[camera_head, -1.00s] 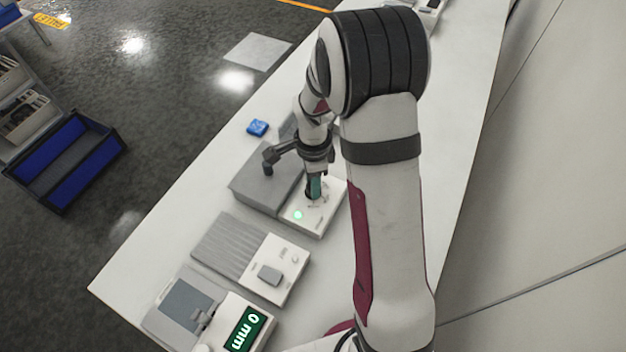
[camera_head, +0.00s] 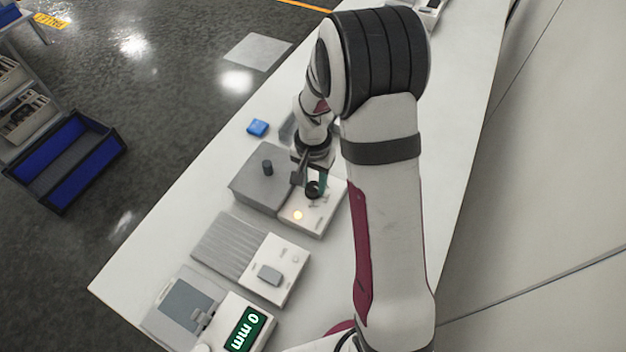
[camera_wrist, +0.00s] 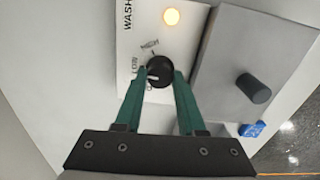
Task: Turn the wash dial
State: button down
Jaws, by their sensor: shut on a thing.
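The wash dial (camera_wrist: 160,71) is a round black knob on a white panel (camera_wrist: 130,35) marked "WASH", with small printed labels around it. In the head view the dial (camera_head: 312,190) is partly covered by my gripper. My gripper (camera_wrist: 161,76) has two green fingers, one on each side of the dial, and is shut on it. A round indicator lamp (camera_wrist: 171,16) on the panel glows amber; it also shows in the head view (camera_head: 298,215).
A grey box with a dark knob (camera_head: 267,167) adjoins the panel. A small blue block (camera_head: 257,128) lies behind it. Nearer are a ribbed grey unit with a white panel (camera_head: 289,262) and a device with a "0 mm" display (camera_head: 245,329). A blue crate (camera_head: 64,160) stands off the table.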

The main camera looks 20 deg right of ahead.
aim_at(313, 186)
jog(key=n, duration=1.2)
jog(key=shift+n, duration=0.3)
dwell(0.3)
jog(key=c, duration=0.5)
grip_release()
notch_tip(313, 186, up, 16)
